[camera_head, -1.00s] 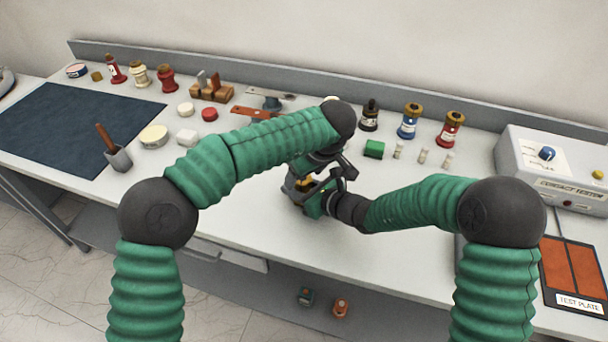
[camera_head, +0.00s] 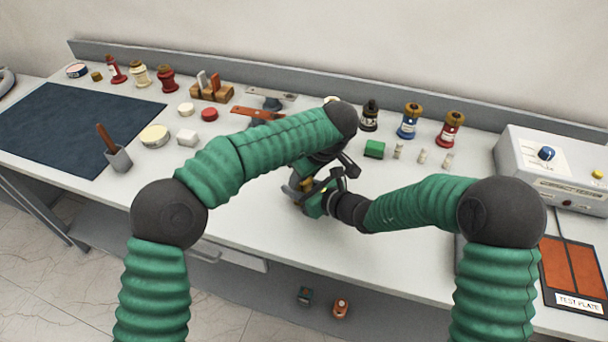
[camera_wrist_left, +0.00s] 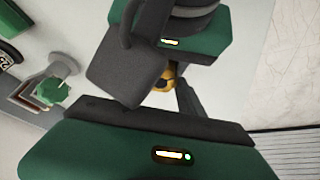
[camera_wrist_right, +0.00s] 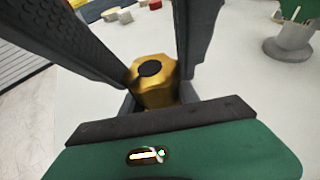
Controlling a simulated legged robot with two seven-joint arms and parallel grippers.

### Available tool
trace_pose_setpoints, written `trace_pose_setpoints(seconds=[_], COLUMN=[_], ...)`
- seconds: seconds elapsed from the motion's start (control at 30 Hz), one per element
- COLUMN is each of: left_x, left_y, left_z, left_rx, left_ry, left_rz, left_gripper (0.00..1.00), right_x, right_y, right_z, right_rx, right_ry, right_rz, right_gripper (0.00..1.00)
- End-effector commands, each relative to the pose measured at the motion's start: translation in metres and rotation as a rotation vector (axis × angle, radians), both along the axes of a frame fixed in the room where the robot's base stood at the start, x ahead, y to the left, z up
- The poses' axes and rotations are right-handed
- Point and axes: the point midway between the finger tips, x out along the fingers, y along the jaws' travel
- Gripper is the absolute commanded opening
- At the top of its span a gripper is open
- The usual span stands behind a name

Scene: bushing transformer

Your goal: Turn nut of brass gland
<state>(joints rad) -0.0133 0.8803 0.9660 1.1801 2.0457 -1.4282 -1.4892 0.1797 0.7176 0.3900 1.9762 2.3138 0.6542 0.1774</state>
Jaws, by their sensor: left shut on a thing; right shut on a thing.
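The brass gland (camera_wrist_right: 155,85) stands upright in the right wrist view, with a hexagonal nut and a dark round opening on top. Dark fingers flank it from both sides. It also shows small and partly hidden in the left wrist view (camera_wrist_left: 164,80). In the head view both grippers meet at the gland in the middle of the bench. My right gripper (camera_head: 312,198) is shut on the gland low down, coming from the right. My left gripper (camera_head: 318,185) is shut on the nut from above. The exact contact is partly hidden by fingers.
Bottles, including a blue one (camera_head: 409,122), line the back. The contact tester (camera_head: 550,165) and test plate (camera_head: 572,275) stand at right. The dark mat (camera_head: 75,125) lies left. The front bench is mostly clear.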

Motion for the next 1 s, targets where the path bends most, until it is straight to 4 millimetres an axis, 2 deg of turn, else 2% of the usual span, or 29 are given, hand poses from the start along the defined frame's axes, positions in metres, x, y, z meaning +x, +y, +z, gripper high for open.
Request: trace_pose_setpoints(seconds=[0.17, 0.43, 0.47, 0.6, 0.63, 0.9, 1.0], left_x=[0.0012, 0.0009, 0.0009, 0.0009, 0.0009, 0.0006, -0.0008], left_y=[-0.0022, -0.0018, -0.0018, -0.0017, -0.0016, -0.0015, -0.0038], left_z=[-0.0001, 0.0003, 0.0003, 0.0001, 0.0001, 0.0004, 0.0074], left_rx=[0.001, 0.001, 0.001, 0.002, 0.001, 0.002, 0.002], left_ry=[0.0, -0.001, -0.001, 0.0, 0.001, 0.001, 0.0], left_rz=[0.144, 0.159, 0.159, 0.16, 0.159, 0.159, 0.159], left_gripper=[0.05, 0.05, 0.47, 0.65, 0.68, 0.68, 0.68], right_x=[-0.0009, -0.0015, -0.0015, -0.0012, -0.001, -0.0005, -0.0005], right_y=[0.0019, 0.0024, 0.0024, 0.0021, 0.0019, 0.001, 0.0009], right_z=[0.0004, 0.0006, 0.0006, 0.0005, 0.0005, 0.0006, 0.0007], right_rx=[0.0, -0.001, -0.001, 0.0, 0.0, 0.0, 0.0], right_ry=[-0.002, -0.002, -0.002, -0.001, -0.002, -0.001, -0.001], right_rz=[0.005, 0.006, 0.006, 0.006, 0.005, 0.003, 0.003], right_gripper=[0.0, 0.0, 0.0, 0.0, 0.0, 0.0, 0.0])
